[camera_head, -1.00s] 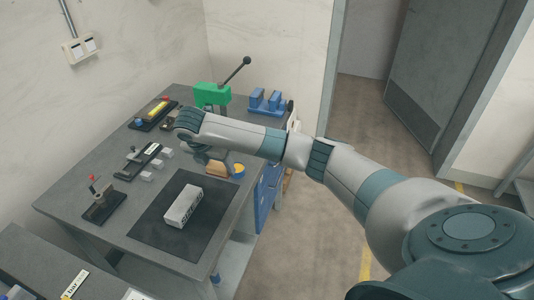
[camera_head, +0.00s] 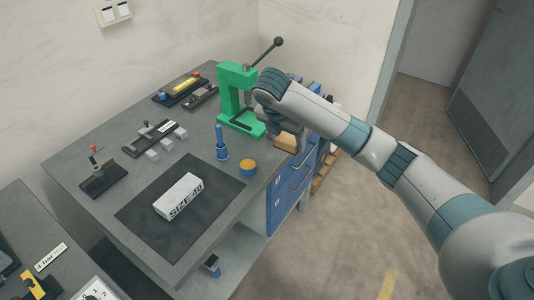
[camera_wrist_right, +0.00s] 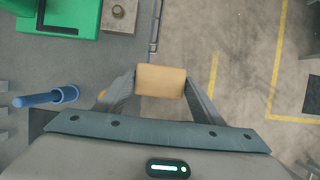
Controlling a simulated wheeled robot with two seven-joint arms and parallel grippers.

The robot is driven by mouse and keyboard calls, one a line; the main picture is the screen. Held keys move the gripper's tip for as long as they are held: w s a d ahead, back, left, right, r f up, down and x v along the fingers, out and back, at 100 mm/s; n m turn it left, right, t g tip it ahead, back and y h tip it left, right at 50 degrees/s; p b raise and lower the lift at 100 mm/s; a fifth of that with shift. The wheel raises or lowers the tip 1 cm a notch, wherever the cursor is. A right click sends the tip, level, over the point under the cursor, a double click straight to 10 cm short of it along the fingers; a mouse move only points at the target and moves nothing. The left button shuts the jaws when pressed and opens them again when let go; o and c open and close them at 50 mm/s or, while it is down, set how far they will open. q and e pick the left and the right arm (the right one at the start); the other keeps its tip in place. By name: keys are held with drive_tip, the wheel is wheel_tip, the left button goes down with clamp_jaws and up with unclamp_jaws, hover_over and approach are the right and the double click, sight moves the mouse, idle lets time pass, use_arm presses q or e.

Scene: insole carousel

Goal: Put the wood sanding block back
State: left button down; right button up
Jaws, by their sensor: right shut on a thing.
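The wood sanding block (camera_head: 286,143) is a small tan block held at the right edge of the grey workbench (camera_head: 200,240). My right gripper (camera_head: 285,135) is shut on it; the arm link partly covers the fingers in the head view. In the right wrist view the block (camera_wrist_right: 161,81) sits between the two fingers of the right gripper (camera_wrist_right: 160,88), with the bench edge and the floor behind it. How high it is above the bench I cannot tell. My left gripper is not in view.
A green lever press (camera_head: 232,90) stands just left of the gripper. A blue upright tool (camera_head: 221,145) and a blue cup with an orange top (camera_head: 248,167) stand nearby. A white SIZE 40 box (camera_head: 180,196) lies on a dark mat (camera_head: 140,215). Blue drawers (camera_head: 285,195) are below.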

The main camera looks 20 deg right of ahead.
drive_tip(key=shift+a, duration=0.1)
drive_tip(key=shift+w+f, duration=0.2)
drive_tip(key=shift+w+a+f+b, duration=0.5)
drive_tip(key=shift+w+f+b, duration=0.1)
drive_tip(key=shift+w, duration=0.15)
drive_tip(key=w+a+f, duration=0.1)
drive_tip(key=w, duration=0.1)
drive_tip(key=w+a+f+p, duration=0.1)
drive_tip(key=w+f, duration=0.1)
drive_tip(key=w, duration=0.1)
drive_tip(key=w+a+f+p, duration=0.1)
drive_tip(key=w, duration=0.1)
drive_tip(key=shift+w+a+f, duration=0.15)
drive_tip(key=shift+a+f, duration=0.05)
drive_tip(key=shift+a, duration=0.15)
drive_tip(key=shift+w+a+f, duration=0.3)
drive_tip(key=shift+w+f, duration=0.2)
drive_tip(key=shift+w, duration=0.1)
wheel_tip(320, 180, down, 3)
drive_tip(key=shift+f+p, duration=0.15)
drive_tip(key=shift+p, duration=0.7)
drive_tip(key=shift+f, duration=0.35)
